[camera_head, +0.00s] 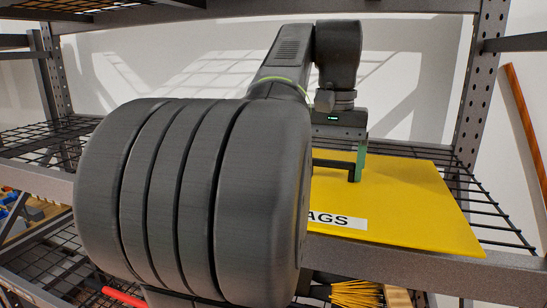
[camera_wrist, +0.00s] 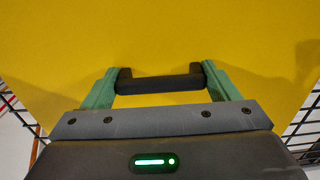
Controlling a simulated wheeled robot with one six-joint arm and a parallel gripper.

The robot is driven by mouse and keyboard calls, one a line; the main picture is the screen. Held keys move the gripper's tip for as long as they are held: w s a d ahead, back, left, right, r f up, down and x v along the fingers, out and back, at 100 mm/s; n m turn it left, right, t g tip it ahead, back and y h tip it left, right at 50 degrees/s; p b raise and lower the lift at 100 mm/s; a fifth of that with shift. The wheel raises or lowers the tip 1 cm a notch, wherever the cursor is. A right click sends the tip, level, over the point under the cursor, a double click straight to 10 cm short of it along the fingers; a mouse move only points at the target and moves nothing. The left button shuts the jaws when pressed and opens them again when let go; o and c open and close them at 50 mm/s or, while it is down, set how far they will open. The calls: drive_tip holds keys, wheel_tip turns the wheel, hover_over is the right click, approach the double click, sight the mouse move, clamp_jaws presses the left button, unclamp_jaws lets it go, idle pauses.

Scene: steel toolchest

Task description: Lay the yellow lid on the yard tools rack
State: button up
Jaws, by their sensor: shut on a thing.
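The yellow lid (camera_head: 405,205) is a flat sheet with a white label whose visible end reads "AGS". It lies flat over a wire shelf of the dark steel rack (camera_head: 508,265); I cannot tell whether it touches the wires. My gripper (camera_head: 358,165) is over the lid, shut on its black handle (camera_head: 333,163). In the wrist view, the green fingers of my gripper (camera_wrist: 158,84) hold the two ends of the black handle (camera_wrist: 160,78), and the yellow lid (camera_wrist: 150,35) fills most of the view. My arm hides the lid's left part.
Bare wire shelf (camera_head: 490,205) shows right of the lid. A perforated post (camera_head: 480,80) stands behind it, and another shelf (camera_head: 518,42) is above. Yellow broom bristles (camera_head: 355,294) and a red item (camera_head: 124,297) are below. A brown pole (camera_head: 525,120) leans at right.

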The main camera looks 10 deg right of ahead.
drive_tip(key=w+d, duration=0.1)
drive_tip(key=w, duration=0.1)
drive_tip(key=w+d+p, duration=0.1)
drive_tip(key=w, duration=0.2)
drive_tip(key=w+d+p, duration=0.1)
drive_tip(key=w, duration=0.1)
drive_tip(key=shift+w+d, duration=0.15)
drive_tip(key=shift+d, duration=0.15)
drive_tip(key=shift+f+p, duration=0.3)
drive_tip(key=shift+f, duration=1.4)
drive_tip(key=shift+f, duration=0.15)
drive_tip(key=o, duration=1.2)
drive_tip(key=shift+r, duration=3.9)
